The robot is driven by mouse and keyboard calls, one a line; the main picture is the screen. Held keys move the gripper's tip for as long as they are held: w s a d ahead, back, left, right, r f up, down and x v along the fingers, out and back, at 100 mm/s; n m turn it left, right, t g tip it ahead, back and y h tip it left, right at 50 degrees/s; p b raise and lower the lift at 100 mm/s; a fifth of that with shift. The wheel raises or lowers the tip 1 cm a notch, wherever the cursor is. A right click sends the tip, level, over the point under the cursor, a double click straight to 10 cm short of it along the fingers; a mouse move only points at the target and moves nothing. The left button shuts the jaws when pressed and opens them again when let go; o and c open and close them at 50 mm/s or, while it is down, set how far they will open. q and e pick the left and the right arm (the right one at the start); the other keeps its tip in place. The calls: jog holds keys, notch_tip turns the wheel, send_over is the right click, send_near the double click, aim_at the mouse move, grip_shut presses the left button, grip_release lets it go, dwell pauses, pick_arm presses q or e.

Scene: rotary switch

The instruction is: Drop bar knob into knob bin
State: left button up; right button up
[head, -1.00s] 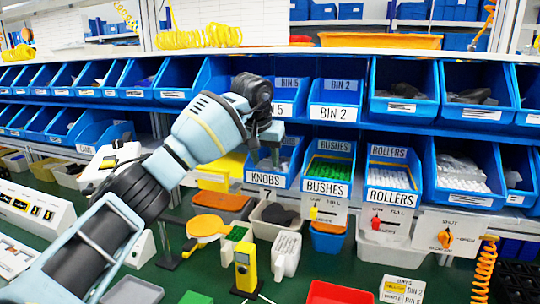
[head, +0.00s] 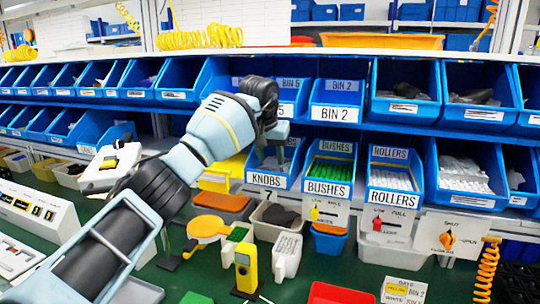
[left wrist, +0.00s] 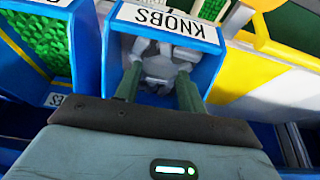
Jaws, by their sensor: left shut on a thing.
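The knob bin is a blue bin labelled KNOBS (head: 265,179) on the lower shelf row; its label (left wrist: 168,22) shows upside down in the left wrist view. My left gripper (head: 269,160) points down over this bin's opening. In the left wrist view, its two green-grey fingers (left wrist: 159,74) stand apart inside the bin's outline. A pale grey piece (left wrist: 158,62) shows between the fingertips; I take it as the bar knob. Its edges are hard to tell from grey pieces in the bin behind it. My right gripper is not in view.
The BUSHES bin (head: 327,190) and ROLLERS bin (head: 390,199) stand to the right. An upper row with BIN 2 (head: 334,113) is close above my gripper. A yellow device (head: 245,268) and small trays stand on the green bench below.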

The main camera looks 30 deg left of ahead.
pick_arm(q)
jog(key=shift+f, duration=0.6)
jog(key=o, duration=0.9)
jog(key=shift+r, duration=0.55)
jog(key=v, duration=1.2)
